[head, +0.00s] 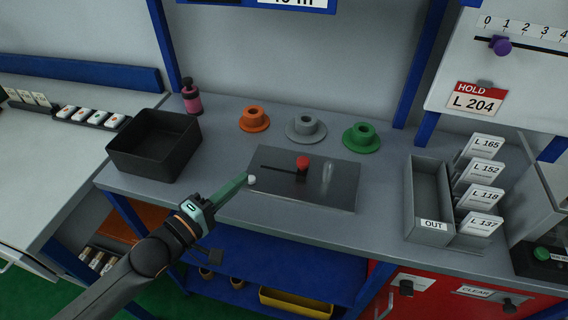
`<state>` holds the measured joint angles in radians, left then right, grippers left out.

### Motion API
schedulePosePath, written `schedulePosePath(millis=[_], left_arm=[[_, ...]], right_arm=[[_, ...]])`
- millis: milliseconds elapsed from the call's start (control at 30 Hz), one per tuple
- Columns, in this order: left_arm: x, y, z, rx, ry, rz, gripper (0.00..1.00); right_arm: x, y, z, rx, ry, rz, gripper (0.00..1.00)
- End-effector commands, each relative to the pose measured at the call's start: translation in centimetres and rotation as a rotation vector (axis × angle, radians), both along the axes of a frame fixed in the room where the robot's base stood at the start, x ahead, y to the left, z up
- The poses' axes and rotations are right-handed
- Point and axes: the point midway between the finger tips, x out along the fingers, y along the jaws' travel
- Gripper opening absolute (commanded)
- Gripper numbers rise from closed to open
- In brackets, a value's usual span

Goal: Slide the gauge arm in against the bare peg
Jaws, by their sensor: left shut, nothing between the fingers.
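A dark metal plate (300,195) lies on the bench with a black slot (280,169) across it. A red knob (302,162), seemingly the gauge arm's handle, stands at the slot's right end. To its right is a shiny upright shape (327,174), seemingly the bare peg; a gap shows between them. A small white ball (252,180) is at the plate's left edge. My left gripper (243,178), with green fingers, is shut and empty beside that ball, left of the red knob; I cannot tell if it touches the ball. My right gripper is not in view.
Orange (254,120), grey (306,129) and green (361,137) flanged hubs stand behind the plate. A black bin (153,146) is at left, near a pink bottle (191,97). A grey OUT tray (430,200) and several label cards are at right.

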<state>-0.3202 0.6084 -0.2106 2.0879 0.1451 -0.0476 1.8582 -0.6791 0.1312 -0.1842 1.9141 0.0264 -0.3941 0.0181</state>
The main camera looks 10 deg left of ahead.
Motion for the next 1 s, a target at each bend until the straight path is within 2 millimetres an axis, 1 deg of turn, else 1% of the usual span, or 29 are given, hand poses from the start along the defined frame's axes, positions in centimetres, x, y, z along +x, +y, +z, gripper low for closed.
schedulePosePath(millis=[167,267,367,833,867,900,1000], left_arm=[[0.4,-0.1,0.2,0.048,-0.026,-0.006,0.00],[1.2,-0.4,0.2,0.046,-0.026,-0.006,0.00],[2.4,-1.0,0.2,0.045,-0.027,-0.006,0.00],[9.2,-4.2,0.0,0.044,-0.024,-0.004,0.00],[9.3,-4.6,-0.1,0.041,-0.022,-0.006,0.00],[8.9,-5.4,-0.2,0.038,-0.019,-0.006,0.00],[8.6,-6.7,-0.3,0.040,-0.021,-0.006,0.00]], right_arm=[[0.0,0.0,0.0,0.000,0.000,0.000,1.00],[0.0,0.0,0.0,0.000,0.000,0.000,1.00],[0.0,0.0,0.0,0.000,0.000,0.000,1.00],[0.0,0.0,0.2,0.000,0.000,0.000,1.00],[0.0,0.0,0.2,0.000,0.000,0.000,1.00],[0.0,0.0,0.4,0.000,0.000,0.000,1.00],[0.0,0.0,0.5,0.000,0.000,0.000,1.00]])
